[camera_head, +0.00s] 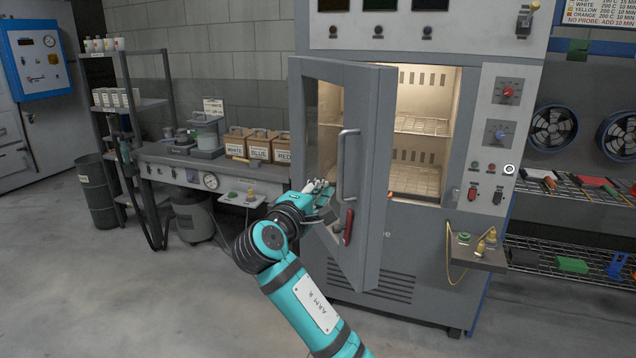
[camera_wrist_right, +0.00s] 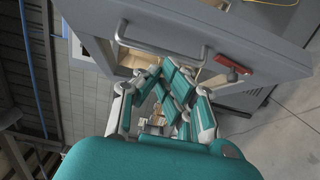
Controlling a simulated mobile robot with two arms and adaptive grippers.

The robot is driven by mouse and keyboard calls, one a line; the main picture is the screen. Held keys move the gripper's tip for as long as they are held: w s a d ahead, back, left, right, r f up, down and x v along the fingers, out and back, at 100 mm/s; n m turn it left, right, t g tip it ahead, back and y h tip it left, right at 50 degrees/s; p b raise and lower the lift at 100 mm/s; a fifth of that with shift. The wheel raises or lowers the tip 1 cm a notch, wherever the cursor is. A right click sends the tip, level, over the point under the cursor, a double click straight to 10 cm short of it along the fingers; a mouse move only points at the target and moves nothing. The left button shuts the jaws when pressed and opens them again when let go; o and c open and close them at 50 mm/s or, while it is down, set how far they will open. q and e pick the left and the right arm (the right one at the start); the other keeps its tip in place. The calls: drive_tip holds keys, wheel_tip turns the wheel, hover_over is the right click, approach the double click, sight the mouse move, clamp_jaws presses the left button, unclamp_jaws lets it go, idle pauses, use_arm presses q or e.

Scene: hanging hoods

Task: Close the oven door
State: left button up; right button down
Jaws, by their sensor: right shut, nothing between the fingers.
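The grey oven (camera_head: 430,130) stands right of centre with its lit inside and wire racks showing. Its door (camera_head: 368,140) is hinged at the left and stands ajar, swung out toward me. The door has a grey bar handle (camera_head: 347,165) and a red lever (camera_head: 348,227). My right gripper (camera_head: 322,186) is shut and empty, at the door's outer face left of the handle. In the right wrist view the gripper (camera_wrist_right: 172,72) is in front of the door (camera_wrist_right: 250,50), near the handle (camera_wrist_right: 160,42); I cannot tell if they touch. My left gripper is not in view.
A bench (camera_head: 215,170) with labelled boxes (camera_head: 258,150) stands left of the oven. A small side shelf (camera_head: 478,255) with a yellow cord sticks out at the oven's right. A wire rack with tools (camera_head: 585,262) is farther right. The floor (camera_head: 150,300) at the left front is clear.

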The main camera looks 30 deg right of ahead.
drive_tip(key=p, duration=0.2)
approach(360, 166)
drive_tip(key=w, duration=0.4)
drive_tip(key=d, duration=0.1)
drive_tip(key=d+p, duration=0.1)
drive_tip(key=d, duration=0.1)
drive_tip(key=shift+s+d+r, duration=0.1)
drive_tip(key=shift+s+d, duration=0.15)
drive_tip(key=shift+s, duration=0.15)
drive_tip(key=shift+d, duration=0.25)
